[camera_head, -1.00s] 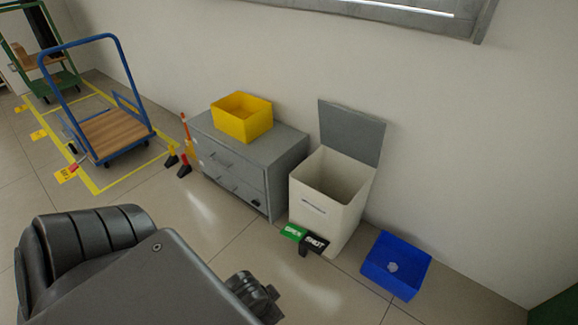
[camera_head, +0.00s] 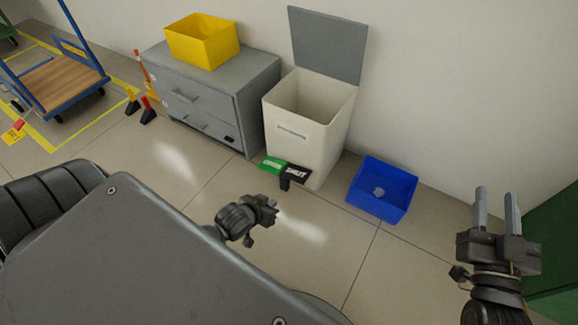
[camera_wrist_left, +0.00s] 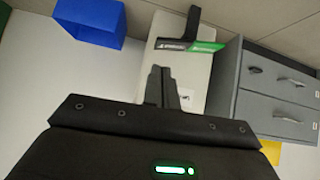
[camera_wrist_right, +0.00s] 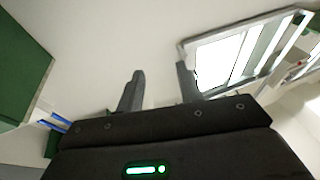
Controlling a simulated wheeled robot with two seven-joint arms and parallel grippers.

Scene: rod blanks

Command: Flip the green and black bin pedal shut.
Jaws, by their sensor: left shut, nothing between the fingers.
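The cream bin (camera_head: 305,142) stands by the wall with its grey lid (camera_head: 327,45) raised. The pedal at its front base has a green half (camera_head: 272,164) on the left and a black half marked SHUT (camera_head: 297,172) on the right. In the left wrist view, upside down, the black half (camera_wrist_left: 172,45) and green half (camera_wrist_left: 207,46) show beyond the fingertips. My left gripper (camera_wrist_left: 161,70) is shut and empty, apart from the pedal; in the head view it is small and dark (camera_head: 270,208). My right gripper (camera_head: 497,192) is open and empty at the far right.
A grey drawer cabinet (camera_head: 214,100) with a yellow box (camera_head: 203,42) stands left. A blue trolley (camera_head: 60,80) is further left. Floor before the bin is clear.

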